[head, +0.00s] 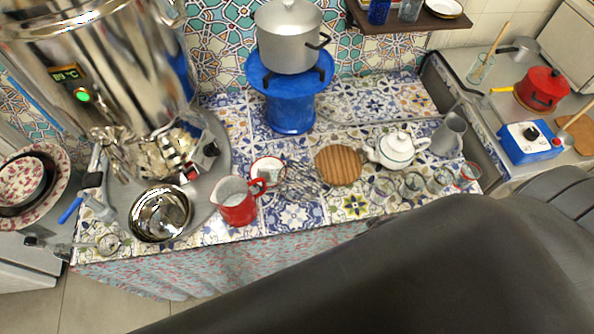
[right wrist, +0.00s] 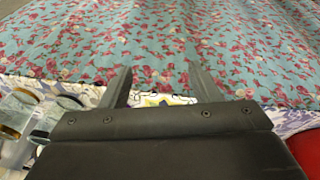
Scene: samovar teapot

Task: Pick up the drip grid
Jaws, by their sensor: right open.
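A thin metal wire piece (head: 303,180), which looks like the drip grid, lies on the tiled counter (head: 300,215) between the red pitcher and the round wooden board. Its outline blends with the tile pattern. I cannot pick it out in the right wrist view. My right gripper (right wrist: 160,88) is open with nothing between its fingers, over the front edge of the counter and the flowered cloth (right wrist: 160,40). In the head view my dark arm covers the lower right, and the right gripper cannot be made out. My left gripper is not in view.
A red pitcher (head: 237,203) and a steel bowl (head: 160,214) stand left of the grid, below the samovar (head: 110,70). A wooden board (head: 339,165), white teapot (head: 396,151) and several glasses (head: 412,182) stand to its right. A blue stand (head: 291,108) holds a pot (head: 289,38).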

